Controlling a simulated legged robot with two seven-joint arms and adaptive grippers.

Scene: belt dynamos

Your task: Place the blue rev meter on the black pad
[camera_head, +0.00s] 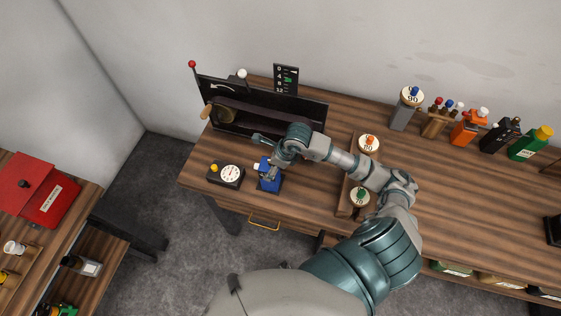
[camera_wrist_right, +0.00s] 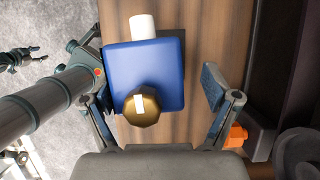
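The blue rev meter (camera_head: 269,184) stands near the front edge of the table, right of a dark gauge box. In the right wrist view the blue rev meter (camera_wrist_right: 145,70) shows a white cylinder at its top end and a brass knob at its near end. My right gripper (camera_head: 267,160) is over it, fingers spread. In the wrist view my right gripper (camera_wrist_right: 152,90) has its left finger close beside the meter and its right finger apart from it; contact is unclear.
The dark gauge box (camera_head: 226,176) with a yellow knob is close on the left. The belt dynamo (camera_head: 262,108) stands behind. Two round dials on a wooden stand (camera_head: 345,203) are to the right, under my arm.

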